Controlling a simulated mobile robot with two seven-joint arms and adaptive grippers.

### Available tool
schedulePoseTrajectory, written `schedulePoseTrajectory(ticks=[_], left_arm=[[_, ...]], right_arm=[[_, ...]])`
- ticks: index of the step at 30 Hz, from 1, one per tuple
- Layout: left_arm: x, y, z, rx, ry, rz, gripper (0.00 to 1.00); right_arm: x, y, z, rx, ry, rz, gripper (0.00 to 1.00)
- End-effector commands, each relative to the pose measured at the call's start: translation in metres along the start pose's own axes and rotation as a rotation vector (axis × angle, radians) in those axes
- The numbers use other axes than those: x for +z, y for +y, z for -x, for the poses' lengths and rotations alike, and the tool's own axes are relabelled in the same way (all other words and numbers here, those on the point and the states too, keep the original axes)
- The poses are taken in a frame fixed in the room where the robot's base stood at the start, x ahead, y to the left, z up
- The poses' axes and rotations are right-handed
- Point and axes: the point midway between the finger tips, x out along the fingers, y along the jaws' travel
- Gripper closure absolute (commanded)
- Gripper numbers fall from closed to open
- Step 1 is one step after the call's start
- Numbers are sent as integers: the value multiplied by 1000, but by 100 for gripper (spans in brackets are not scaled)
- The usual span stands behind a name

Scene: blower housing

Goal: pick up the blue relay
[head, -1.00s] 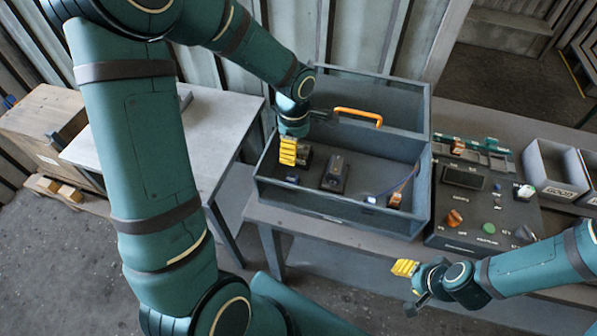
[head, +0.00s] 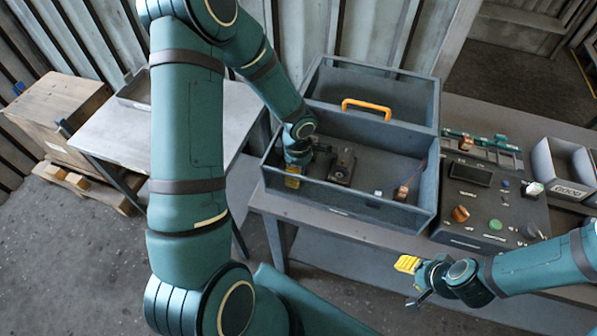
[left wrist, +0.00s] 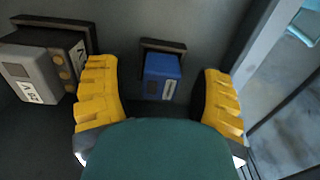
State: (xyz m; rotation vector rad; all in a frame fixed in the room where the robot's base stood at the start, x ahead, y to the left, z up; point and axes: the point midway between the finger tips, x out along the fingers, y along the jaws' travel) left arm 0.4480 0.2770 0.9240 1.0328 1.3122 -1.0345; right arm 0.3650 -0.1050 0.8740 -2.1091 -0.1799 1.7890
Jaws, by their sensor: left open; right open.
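The blue relay (left wrist: 161,76) shows in the left wrist view as a small blue block with a pale label, against a dark backing piece on the floor of the grey box (head: 410,210). My left gripper (left wrist: 161,97) is open, with one yellow finger on each side of the relay and gaps between. In the head view my left gripper (head: 294,178) is down inside the left end of the box, and the relay is hidden there. My right gripper (head: 412,276) is open and empty, in front of the box and to its right.
A dark block with a grey labelled part (left wrist: 40,75) stands left of the left gripper. An orange-brown part (head: 402,191) lies in the box's right end. A control panel (head: 487,205) and a grey bin (head: 562,170) stand to the right.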

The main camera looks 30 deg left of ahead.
Motion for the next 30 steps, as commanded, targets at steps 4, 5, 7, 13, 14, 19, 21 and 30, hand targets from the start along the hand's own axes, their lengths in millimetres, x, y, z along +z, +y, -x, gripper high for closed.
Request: schedulePoseTrajectory(ticks=[4,5,7,13,14,19,21,30], left_arm=[[0,0,-4,0,0,0,34],[0,0,-4,1,0,0,34],[0,0,-4,1,0,0,34],[0,0,-3,1,0,0,84],[0,0,-3,1,0,0,91],[0,0,-3,1,0,0,92],[0,0,-3,1,0,0,92],[0,2,24,7,0,0,92]], right_arm=[[0,0,0,0,0,0,53],[0,0,0,0,0,0,53],[0,0,0,0,0,0,53],[0,0,0,0,0,0,53],[0,0,0,0,0,0,53],[0,0,0,0,0,0,53],[0,0,0,0,0,0,53],[0,-1,2,0,0,0,53]])
